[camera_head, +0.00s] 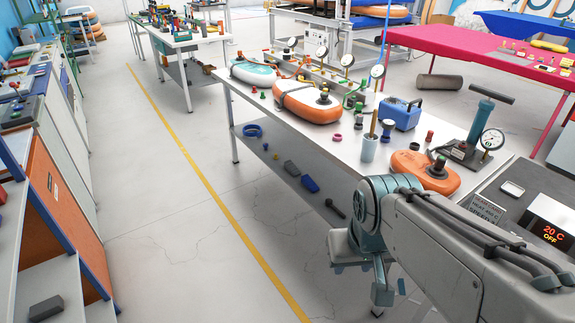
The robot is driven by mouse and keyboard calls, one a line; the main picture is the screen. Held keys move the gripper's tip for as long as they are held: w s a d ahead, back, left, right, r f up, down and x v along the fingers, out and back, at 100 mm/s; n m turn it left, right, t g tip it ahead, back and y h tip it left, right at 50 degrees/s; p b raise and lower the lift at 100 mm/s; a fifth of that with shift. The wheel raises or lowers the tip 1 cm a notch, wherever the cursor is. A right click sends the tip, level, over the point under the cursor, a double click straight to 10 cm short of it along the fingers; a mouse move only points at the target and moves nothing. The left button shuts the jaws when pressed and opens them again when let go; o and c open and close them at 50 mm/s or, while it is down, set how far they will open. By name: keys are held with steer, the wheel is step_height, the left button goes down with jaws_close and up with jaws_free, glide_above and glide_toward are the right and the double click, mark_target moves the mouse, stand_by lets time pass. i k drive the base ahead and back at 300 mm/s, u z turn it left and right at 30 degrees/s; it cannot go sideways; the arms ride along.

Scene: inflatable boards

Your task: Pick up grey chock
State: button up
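A dark grey wedge-like piece (291,168), which looks like a grey chock, lies on the lower shelf of the middle table, beside a similar blue piece (310,184). Another dark grey block (46,308) sits on a light grey step at the bottom left. I cannot tell for sure which is the chock. My gripper (376,290) hangs low at the bottom centre, in front of the table and apart from all of these pieces. Its fingers are small and partly hidden by my arm, so their opening does not show clearly. I see nothing held in it.
The table top (345,150) carries orange inflatable boards (312,105), gauges, a blue case (400,113) and a pump (486,118). A blue ring (252,131) and a black tool (335,208) lie on the lower shelf. The floor aisle (165,215) with a yellow line is clear.

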mark_target(289, 165)
steer(key=u, duration=0.65)
steer(key=i, duration=1.2)
steer(key=z, duration=0.85)
